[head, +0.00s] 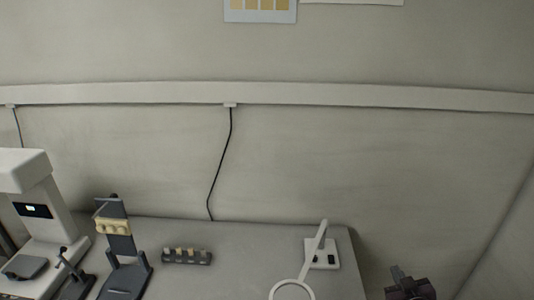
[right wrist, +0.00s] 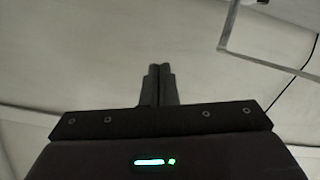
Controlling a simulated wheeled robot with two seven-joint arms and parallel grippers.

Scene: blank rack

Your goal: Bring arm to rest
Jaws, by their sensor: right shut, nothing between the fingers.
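My right gripper (head: 408,282) is at the bottom right of the head view, off the right edge of the grey bench and against the bare wall. In the right wrist view its two dark fingers (right wrist: 160,75) are together with nothing between them. My left gripper is not in view. A small dark rack (head: 187,257) with several tan pieces in its top stands on the bench. A dark upright stand (head: 121,243) with a tan block across it stands to its left.
The grey bench (head: 240,270) fills the lower middle. A white machine (head: 45,205) stands at the left. A white ring on an arm (head: 311,262) stands before a white plate (head: 331,255) at the right. A black cable (head: 220,165) hangs from the wall rail (head: 330,97).

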